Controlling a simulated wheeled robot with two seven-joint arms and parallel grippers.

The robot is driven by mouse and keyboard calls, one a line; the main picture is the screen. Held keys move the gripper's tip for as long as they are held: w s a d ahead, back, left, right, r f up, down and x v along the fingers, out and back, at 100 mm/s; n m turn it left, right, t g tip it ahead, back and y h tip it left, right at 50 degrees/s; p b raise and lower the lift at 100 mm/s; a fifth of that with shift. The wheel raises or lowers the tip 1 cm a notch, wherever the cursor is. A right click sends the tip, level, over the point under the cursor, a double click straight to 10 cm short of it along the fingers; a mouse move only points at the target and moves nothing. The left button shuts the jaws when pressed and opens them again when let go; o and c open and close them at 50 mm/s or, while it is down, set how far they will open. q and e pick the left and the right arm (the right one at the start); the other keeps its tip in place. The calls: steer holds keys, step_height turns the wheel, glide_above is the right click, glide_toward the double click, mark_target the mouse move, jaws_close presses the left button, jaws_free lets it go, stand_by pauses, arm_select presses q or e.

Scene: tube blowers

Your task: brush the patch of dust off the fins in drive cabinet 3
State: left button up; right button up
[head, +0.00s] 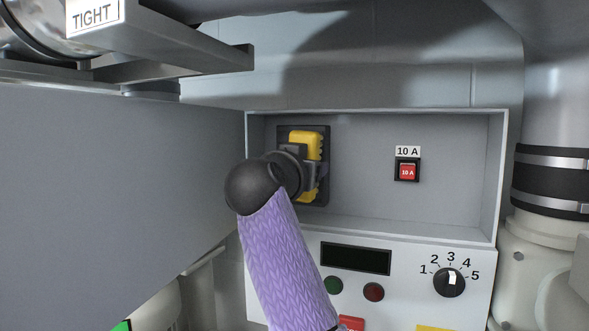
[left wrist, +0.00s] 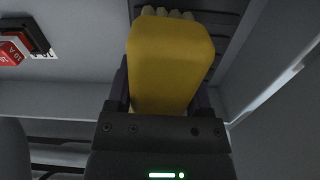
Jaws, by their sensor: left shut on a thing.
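My left gripper (head: 312,174) is shut on a yellow brush (head: 305,146) inside the open cabinet box (head: 375,222). In the left wrist view the brush (left wrist: 170,65) fills the space between the fingers, with pale bristle tips at its far end. The dark fins (head: 322,135) are on the back wall at the box's left side, behind the brush. Their dark ribs also show around the bristles in the left wrist view (left wrist: 232,18). The brush and gripper hide much of the fins. I cannot make out the dust patch or whether the bristles touch. My right gripper is out of view.
A red 10 A breaker (head: 407,171) sits right of the fins. Below are a dark display (head: 356,259), green and red buttons, and a dial (head: 449,281). A large grey panel (head: 110,190) stands at left. A pipe (head: 550,180) stands at right.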

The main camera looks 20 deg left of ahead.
arm_select(q)
steer(key=d, duration=0.3)
steer(key=shift+w+d, duration=0.1)
steer(key=shift+w, duration=0.1)
steer(key=shift+r, duration=0.1)
steer(key=shift+a, duration=0.2)
steer(key=shift+s+a, duration=0.2)
steer(key=shift+a, duration=3.1)
steer(key=shift+d, duration=3.5)
steer(key=a, duration=0.7)
steer(key=shift+r+p, duration=0.45)
